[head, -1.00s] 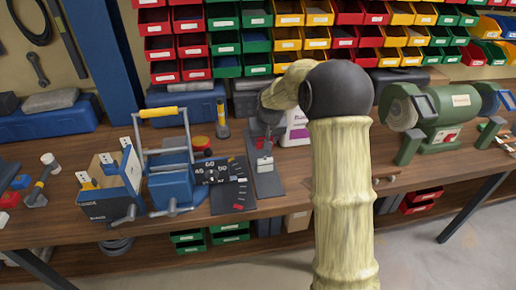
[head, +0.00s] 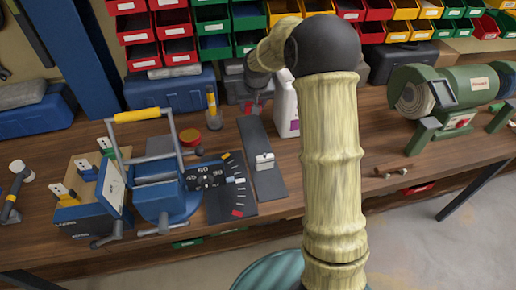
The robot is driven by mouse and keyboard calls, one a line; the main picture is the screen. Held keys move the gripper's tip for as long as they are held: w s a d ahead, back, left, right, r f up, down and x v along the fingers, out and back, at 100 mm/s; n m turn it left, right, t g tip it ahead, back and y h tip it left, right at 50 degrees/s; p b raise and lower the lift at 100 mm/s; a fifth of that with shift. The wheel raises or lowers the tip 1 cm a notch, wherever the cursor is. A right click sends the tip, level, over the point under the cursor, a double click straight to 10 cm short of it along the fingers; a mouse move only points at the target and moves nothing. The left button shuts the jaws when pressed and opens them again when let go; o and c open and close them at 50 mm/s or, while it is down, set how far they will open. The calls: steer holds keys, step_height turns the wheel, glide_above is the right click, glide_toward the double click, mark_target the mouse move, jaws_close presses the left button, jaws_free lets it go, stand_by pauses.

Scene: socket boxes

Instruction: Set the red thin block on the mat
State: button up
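My gripper (head: 254,96) hangs over the back of the bench, at the end of my arm. It is small and dark, partly merged with the things behind it, so its fingers cannot be made out. A little red shows around it, but I cannot tell whether that is a held block or something behind. No red thin block can be clearly identified. A small red patch (head: 237,213) lies on the dark plate with the angle scale (head: 222,196); it looks like part of the scale. I cannot make out a mat for certain.
Coloured bins line the back.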

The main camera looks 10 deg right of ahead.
steer(key=shift+f, duration=3.1)
steer(key=shift+f, duration=1.9)
steer(key=shift+f, duration=0.1)
steer(key=o, duration=1.1)
